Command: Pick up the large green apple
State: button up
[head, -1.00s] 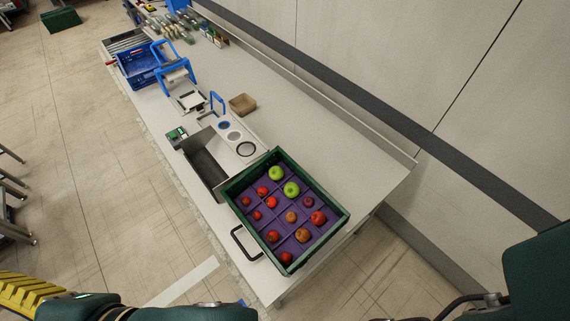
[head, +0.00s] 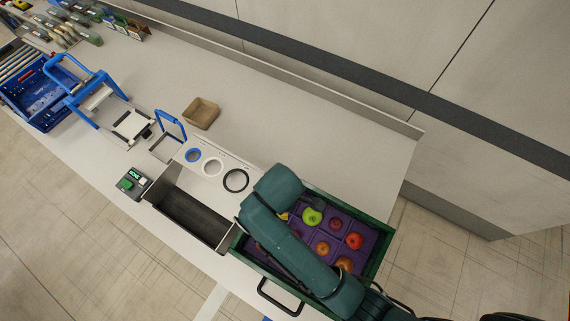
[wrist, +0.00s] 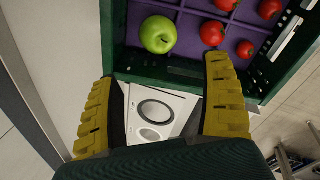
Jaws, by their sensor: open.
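A shiny green apple (wrist: 158,34) shows in the wrist view, in a corner compartment of the purple-lined green crate (wrist: 185,68). My gripper (wrist: 160,70) is open and empty, its yellow fingers apart, with the apple ahead of the gap between their tips. In the head view a green apple (head: 312,215) sits in the crate (head: 376,262) beside my arm. It looks like the inner one of two green apples seen earlier; the corner one is hidden behind my arm. I cannot tell surely which is larger. Most of my gripper is hidden in the head view.
Several red apples (wrist: 212,33) fill neighbouring compartments. A plate with round holes (head: 212,167) and a dark chute (head: 190,215) adjoin the crate. A brown box (head: 201,113) and a blue crate (head: 45,95) stand further off.

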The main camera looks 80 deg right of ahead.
jog(key=x, duration=0.8)
jog(key=shift+f, duration=0.4)
jog(key=x, duration=0.5)
jog(key=shift+s+d+f, duration=0.15)
jog(key=shift+d+f, duration=0.05)
jog(key=shift+d, duration=0.1)
jog(key=c, duration=1)
jog(key=shift+c, duration=0.2)
